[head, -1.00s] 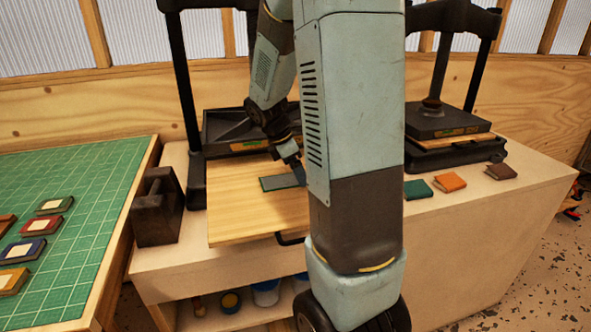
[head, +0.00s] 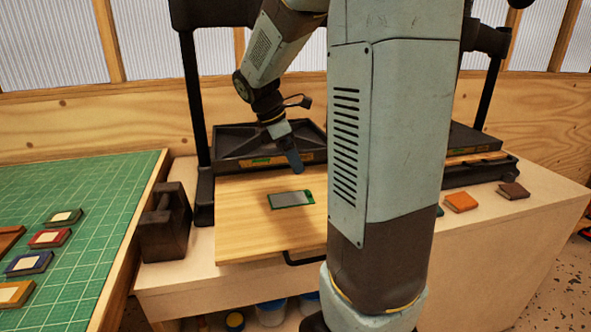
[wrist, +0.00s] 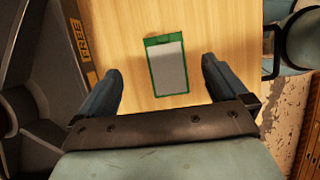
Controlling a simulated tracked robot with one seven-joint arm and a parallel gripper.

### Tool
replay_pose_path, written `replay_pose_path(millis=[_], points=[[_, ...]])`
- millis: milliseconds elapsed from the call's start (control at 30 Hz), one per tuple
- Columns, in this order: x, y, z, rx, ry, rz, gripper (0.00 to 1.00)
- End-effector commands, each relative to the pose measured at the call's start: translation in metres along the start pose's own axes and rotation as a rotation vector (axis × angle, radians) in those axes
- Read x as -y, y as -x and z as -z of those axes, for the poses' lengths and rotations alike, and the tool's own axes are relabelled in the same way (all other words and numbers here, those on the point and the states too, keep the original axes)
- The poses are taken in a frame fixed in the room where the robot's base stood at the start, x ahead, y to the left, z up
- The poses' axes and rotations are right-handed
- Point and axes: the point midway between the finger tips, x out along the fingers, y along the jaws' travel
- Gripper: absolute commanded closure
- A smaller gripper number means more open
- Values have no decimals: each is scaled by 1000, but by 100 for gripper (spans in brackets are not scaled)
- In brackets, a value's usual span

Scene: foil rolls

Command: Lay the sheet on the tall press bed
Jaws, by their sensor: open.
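A flat grey sheet with a green border (head: 290,199) lies on the pale wooden bed (head: 245,225) of the left press. In the wrist view the sheet (wrist: 170,70) lies flat between and beyond my fingers, touching neither, with bare wood around it. My gripper (head: 295,165) is above the bed, just behind the sheet in the head view. It is open and empty, with both fingers (wrist: 160,85) spread wide in the wrist view.
The left press (head: 255,150) has dark uprights close around my arm. A second press (head: 475,155) stands at right, partly hidden by my arm. Small books (head: 460,202) lie before it. A dark weight (head: 165,222) and a green mat (head: 100,200) with several small framed pieces are at left.

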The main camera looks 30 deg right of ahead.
Motion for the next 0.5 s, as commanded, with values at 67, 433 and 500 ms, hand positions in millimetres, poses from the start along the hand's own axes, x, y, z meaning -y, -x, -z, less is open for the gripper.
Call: replay_pose_path(millis=[67,433,500], points=[[0,7,0,0,0,-1,0],[44,39,4,-121,-263,-79,0],[60,46,6,-171,-365,-100,0]])
